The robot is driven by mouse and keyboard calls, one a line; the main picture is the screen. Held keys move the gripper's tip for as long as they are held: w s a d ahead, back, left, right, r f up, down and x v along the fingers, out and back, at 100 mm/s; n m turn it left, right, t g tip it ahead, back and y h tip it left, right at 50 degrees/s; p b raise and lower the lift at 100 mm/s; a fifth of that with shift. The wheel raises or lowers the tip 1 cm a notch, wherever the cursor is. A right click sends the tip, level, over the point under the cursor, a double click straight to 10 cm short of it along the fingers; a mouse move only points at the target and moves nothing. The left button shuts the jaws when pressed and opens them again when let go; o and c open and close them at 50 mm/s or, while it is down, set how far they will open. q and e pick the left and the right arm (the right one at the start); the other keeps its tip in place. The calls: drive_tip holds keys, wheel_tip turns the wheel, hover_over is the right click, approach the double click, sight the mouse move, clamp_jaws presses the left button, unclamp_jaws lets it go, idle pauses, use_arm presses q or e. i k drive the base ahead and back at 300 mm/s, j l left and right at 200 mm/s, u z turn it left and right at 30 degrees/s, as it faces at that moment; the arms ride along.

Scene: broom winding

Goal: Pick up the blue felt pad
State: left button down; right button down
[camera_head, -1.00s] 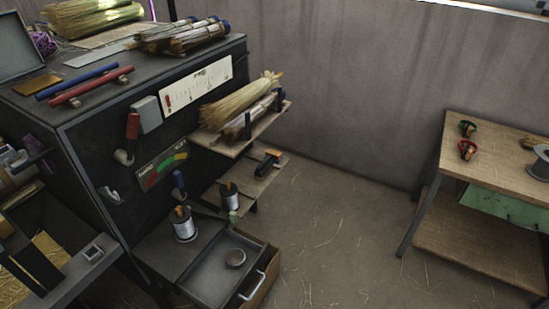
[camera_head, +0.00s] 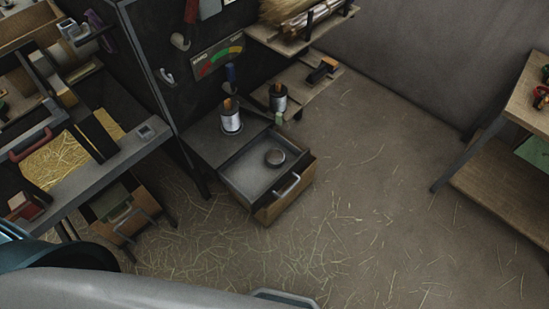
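I cannot make out a blue felt pad anywhere in this view. Neither of my grippers is in view. A large grey rounded shape along the bottom edge looks like my own body and hides the floor there.
A workbench (camera_head: 90,180) with straw and a small drawer (camera_head: 127,213) is at left. A wooden table (camera_head: 527,100) is at right. The straw-strewn floor (camera_head: 370,200) between is open.

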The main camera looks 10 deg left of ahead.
sight(332, 64)
drive_tip(key=k, duration=1.25)
drive_tip(key=u, duration=2)
drive_tip(key=i+l, duration=0.1)
drive_tip(key=l, duration=0.4)
drive_tip(key=i+l, duration=0.1)
drive_tip(key=l, duration=0.95)
drive_tip(key=i+l, duration=0.15)
drive_tip(key=l, duration=0.35)
drive_tip(key=i+l, duration=0.1)
drive_tip(key=l, duration=0.45)
drive_tip(key=i+l, duration=0.1)
drive_tip(key=l, duration=0.4)
drive_tip(key=i+l, duration=0.1)
drive_tip(key=l, duration=0.4)
